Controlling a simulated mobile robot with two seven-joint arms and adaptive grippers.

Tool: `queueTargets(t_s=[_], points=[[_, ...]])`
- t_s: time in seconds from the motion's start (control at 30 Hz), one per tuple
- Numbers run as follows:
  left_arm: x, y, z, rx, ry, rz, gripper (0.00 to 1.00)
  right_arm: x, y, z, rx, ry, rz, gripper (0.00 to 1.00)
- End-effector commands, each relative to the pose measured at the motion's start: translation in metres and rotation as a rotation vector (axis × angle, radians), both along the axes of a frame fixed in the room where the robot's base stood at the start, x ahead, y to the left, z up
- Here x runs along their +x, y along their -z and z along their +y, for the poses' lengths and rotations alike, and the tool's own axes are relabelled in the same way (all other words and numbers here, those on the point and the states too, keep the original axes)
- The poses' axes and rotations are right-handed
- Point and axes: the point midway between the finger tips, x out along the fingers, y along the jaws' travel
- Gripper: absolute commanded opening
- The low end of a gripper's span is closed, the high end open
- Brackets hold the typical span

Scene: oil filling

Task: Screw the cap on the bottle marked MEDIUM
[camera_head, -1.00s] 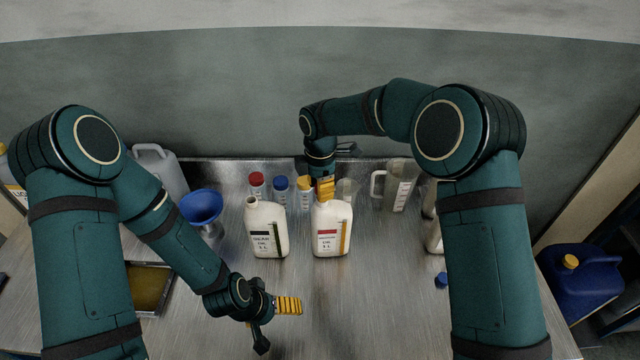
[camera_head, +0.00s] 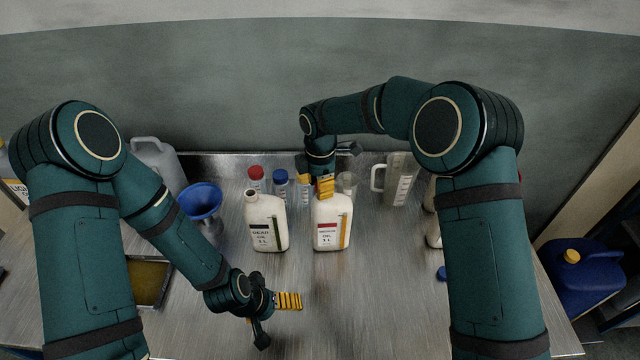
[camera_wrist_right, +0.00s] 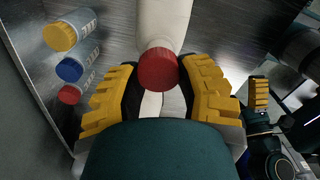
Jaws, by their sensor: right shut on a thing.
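A white bottle (camera_head: 331,238) with a red-banded label stands upright mid-table; its small print is too blurred to read. My right gripper (camera_head: 325,184) comes down over its top from behind. In the right wrist view a red cap (camera_wrist_right: 158,68) sits between the yellow-padded fingers, at the bottle's neck end (camera_wrist_right: 166,20). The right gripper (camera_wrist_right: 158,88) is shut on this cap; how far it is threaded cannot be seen. A second white bottle (camera_head: 267,227), with a dark-banded label and open neck, stands to the left. My left gripper (camera_head: 275,315) hangs in front, away from both bottles; its opening is unclear.
Behind stand small containers with red (camera_head: 256,173), blue (camera_head: 280,177) and yellow (camera_head: 304,180) caps. A blue funnel (camera_head: 201,201) is left and a clear jug (camera_head: 397,180) right. A blue cap (camera_head: 441,272) lies by my right arm.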

Motion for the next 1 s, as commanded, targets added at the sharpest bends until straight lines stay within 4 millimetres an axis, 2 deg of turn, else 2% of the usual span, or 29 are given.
queueTargets(t_s=[1.0], points=[[0.0, 0.007, 0.0, 0.0, 0.0, 0.0, 0.91, 0.0, 0.013, 0.0, 0.0, 0.0, 0.0, 0.29]])
